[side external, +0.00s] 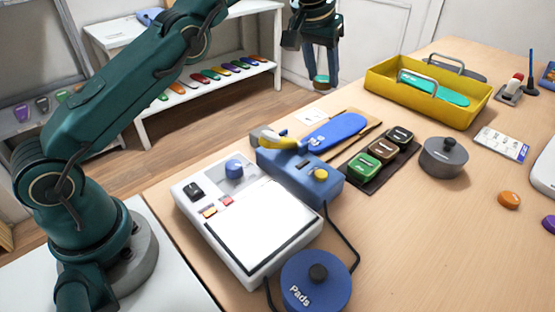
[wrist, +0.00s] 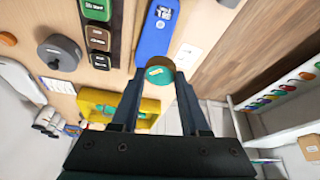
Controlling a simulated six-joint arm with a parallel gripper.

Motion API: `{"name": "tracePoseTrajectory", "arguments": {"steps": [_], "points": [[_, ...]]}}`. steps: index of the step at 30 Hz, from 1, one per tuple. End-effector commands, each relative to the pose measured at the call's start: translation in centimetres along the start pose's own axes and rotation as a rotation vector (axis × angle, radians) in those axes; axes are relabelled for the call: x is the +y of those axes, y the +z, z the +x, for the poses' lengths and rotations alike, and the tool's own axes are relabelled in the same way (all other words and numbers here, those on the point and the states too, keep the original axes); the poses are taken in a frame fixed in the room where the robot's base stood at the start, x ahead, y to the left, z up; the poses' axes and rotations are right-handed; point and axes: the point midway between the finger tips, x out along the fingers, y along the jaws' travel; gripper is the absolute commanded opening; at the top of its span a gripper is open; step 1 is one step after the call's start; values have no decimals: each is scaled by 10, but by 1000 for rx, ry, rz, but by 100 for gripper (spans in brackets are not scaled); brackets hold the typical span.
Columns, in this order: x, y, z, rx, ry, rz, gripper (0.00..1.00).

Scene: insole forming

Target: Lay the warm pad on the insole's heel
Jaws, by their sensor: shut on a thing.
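My gripper (side external: 318,74) hangs in the air beyond the table's far edge, shut on a small round pad. The pad (side external: 321,82) has a tan rim. In the wrist view the pad (wrist: 160,74) shows a teal face between my fingertips. The blue insole (side external: 337,131) lies on a tan board (side external: 369,127) behind the blue device. It also shows in the wrist view (wrist: 156,38), above the pad in the picture. The pad appears apart from the insole. I cannot tell which end of the insole is the heel.
A blue device (side external: 300,178) with a yellow knob stands beside the white hot plate (side external: 255,232). A blue pot marked Pads (side external: 316,285), a dark tray of coloured blocks (side external: 371,178), a grey pot (side external: 444,157) and a yellow tote (side external: 428,104) are on the table.

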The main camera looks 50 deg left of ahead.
Motion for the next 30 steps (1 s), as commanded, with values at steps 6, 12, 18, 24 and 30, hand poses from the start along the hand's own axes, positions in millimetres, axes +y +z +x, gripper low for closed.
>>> {"name": "tracePoseTrajectory", "arguments": {"steps": [6, 12, 18, 24, 30], "points": [[0, 3, 8, -2, -1, 0, 0], [0, 9, 19, -3, -1, -1, 0], [0, 18, 41, -4, -1, -1, 0], [0, 27, 62, -3, -1, -1, 0], [-1, 36, 84, -2, -3, -3, 0]]}}
